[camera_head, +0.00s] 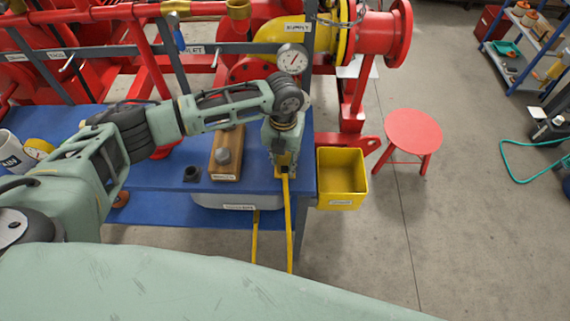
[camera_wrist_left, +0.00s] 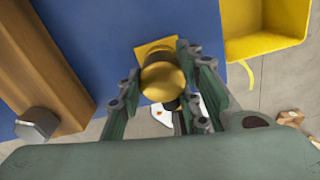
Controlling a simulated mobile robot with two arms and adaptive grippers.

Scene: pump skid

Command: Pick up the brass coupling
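The brass coupling (camera_wrist_left: 163,78) shows in the left wrist view as a round, yellow-gold piece over a yellow square patch (camera_wrist_left: 152,46) on the blue bench top (camera_wrist_left: 95,40). My left gripper (camera_wrist_left: 158,64) points down over the coupling, with one finger on each side of it. The fingers look spread, with a gap on the left side; I cannot tell whether the right finger touches. In the head view my left gripper (camera_head: 283,165) is at the bench's right end and mostly hides the coupling. My right gripper is not in view.
A wooden block with a metal piece (camera_head: 226,155) stands left of the gripper. A yellow bin (camera_head: 342,178) hangs at the bench's right end. Yellow straps (camera_head: 289,225) hang at the front edge. Red pipework and a gauge (camera_head: 292,59) stand behind. A red stool (camera_head: 413,130) is right.

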